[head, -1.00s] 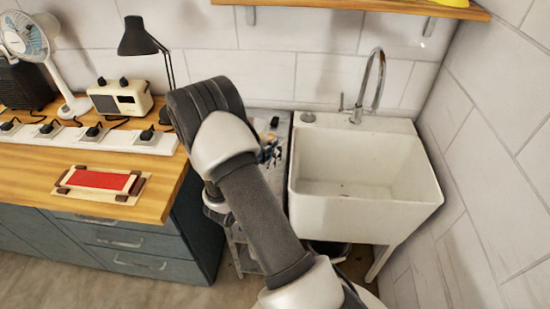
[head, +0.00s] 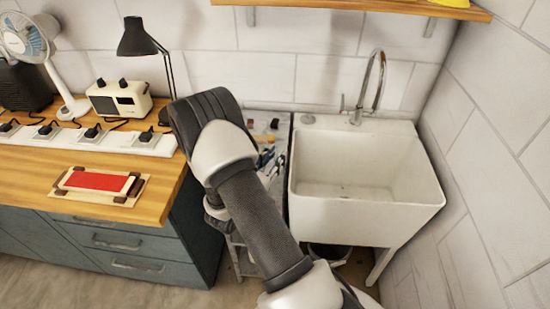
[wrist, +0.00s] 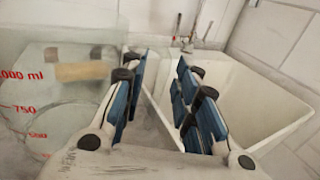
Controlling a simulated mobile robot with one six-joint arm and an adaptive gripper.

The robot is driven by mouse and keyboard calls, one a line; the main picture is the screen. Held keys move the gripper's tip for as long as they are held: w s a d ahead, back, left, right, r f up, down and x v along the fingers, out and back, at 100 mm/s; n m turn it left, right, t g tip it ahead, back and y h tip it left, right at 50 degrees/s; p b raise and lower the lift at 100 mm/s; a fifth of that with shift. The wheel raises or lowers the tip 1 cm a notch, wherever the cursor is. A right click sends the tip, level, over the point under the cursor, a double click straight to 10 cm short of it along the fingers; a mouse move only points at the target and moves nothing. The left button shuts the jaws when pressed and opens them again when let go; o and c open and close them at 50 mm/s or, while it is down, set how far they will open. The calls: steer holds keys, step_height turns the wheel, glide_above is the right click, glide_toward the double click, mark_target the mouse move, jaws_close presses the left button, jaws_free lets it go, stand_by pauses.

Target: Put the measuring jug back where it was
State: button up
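The measuring jug (wrist: 30,92) is clear, with red volume marks, and fills the left side of the wrist view. It appears upright, just left of my gripper. My gripper (wrist: 165,95) has blue finger pads spread apart. The gap between them is empty, with the pale surface and sink edge visible through it. The jug is outside the fingers, and I cannot tell whether it touches the left one. In the head view my arm hides the gripper and the jug.
The white sink (head: 366,213) with its tap (head: 377,82) is right of my arm. Several small tools (head: 268,158) lie on a grey stand between sink and bench. The wooden bench (head: 25,180) at left bears a red-topped block (head: 97,181), power strip (head: 148,142), lamp (head: 137,40) and radio (head: 120,98).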

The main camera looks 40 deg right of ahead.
steer(key=shift+a+r, duration=0.1)
steer(key=shift+r, duration=0.15)
steer(key=p+v, duration=0.2)
steer(key=v, duration=0.9)
steer(key=s+a+r+m+g+y, duration=0.3)
steer(key=s+r+m+g+y, duration=0.4)
steer(key=s+r+m, duration=0.65)
steer(key=s+a+r+m+t+y, duration=0.2)
steer(key=a+y, duration=0.3)
steer(key=a, duration=0.3)
steer(key=s+a+r+m+t+y, duration=0.2)
steer(key=a+r+m+t+y, duration=0.3)
steer(key=a, duration=0.4)
steer(key=shift+s+r, duration=0.25)
steer(key=shift+s, duration=0.15)
